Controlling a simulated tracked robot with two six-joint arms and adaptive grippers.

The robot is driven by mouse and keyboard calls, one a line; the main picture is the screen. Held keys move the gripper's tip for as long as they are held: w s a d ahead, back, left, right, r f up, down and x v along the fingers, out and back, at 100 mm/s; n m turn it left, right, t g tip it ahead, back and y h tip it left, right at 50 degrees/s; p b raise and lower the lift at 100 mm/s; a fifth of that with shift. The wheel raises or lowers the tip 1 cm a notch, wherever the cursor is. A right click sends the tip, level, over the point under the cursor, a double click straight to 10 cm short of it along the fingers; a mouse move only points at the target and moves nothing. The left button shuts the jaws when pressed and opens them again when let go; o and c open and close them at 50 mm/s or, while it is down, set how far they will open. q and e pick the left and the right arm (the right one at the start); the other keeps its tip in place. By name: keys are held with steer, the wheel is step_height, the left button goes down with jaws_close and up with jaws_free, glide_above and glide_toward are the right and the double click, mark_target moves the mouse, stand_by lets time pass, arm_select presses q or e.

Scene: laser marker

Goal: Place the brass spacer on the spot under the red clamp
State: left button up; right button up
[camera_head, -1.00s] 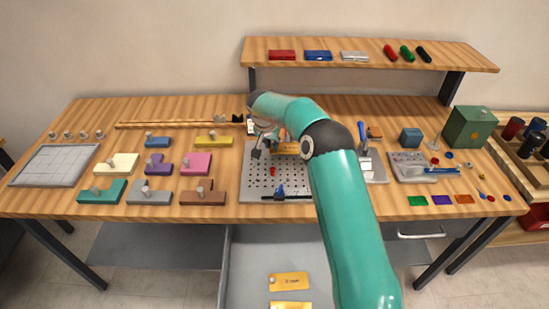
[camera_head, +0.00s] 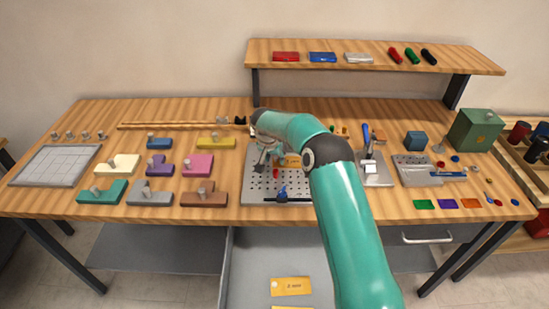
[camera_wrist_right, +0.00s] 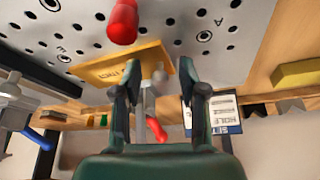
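My right gripper (camera_head: 263,163) is over the left part of the perforated metal plate (camera_head: 254,196). In the right wrist view its two fingers (camera_wrist_right: 160,72) are apart, so it is open. A grey post and a small tan knob (camera_wrist_right: 160,75) show between the fingers, with no clear contact. A red clamp tip (camera_wrist_right: 122,22) shows beyond them; a red piece on the plate (camera_head: 277,173) also shows in the head view. I cannot pick out the brass spacer with certainty. My left gripper is not in view.
A blue clamp (camera_head: 282,192) sits at the plate's front edge. Coloured blocks with pegs, such as a pink one (camera_head: 196,166), stand to the left. A blue-handled device (camera_head: 366,138) and a green box (camera_head: 475,130) are to the right. A shelf (camera_head: 372,62) runs along the back.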

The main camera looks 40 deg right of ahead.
steer(key=shift+r, duration=0.1)
steer(key=p+v, duration=0.1)
steer(key=v, duration=1.1)
steer(key=shift+s, duration=0.1)
stand_by(0.3)
